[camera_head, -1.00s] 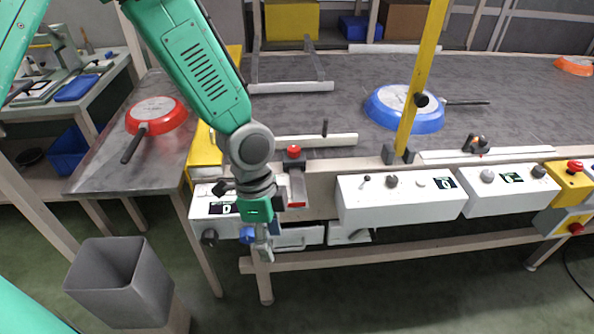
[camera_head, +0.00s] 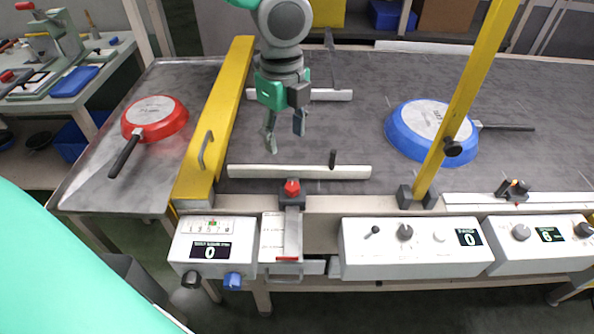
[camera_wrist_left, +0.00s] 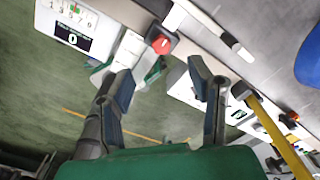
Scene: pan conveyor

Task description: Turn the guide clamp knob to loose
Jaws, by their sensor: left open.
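A red knob (camera_head: 292,187), which appears to be the guide clamp knob, sits on a dark block at the conveyor's front edge. It also shows in the left wrist view (camera_wrist_left: 161,44), ahead between the fingertips. My left gripper (camera_head: 285,140) is open and empty, pointing down. In the head view it appears just above the knob, apart from it. The white guide bar (camera_head: 255,171) lies behind the knob, with a short dark post (camera_head: 332,158) on it. I cannot read the knob's setting. My right gripper is not in view.
A yellow gate (camera_head: 222,115) stands to the left and a yellow post (camera_head: 462,95) to the right. A red pan (camera_head: 160,112) and a blue pan (camera_head: 402,143) lie on the grey surface. White control boxes (camera_head: 408,262) line the front.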

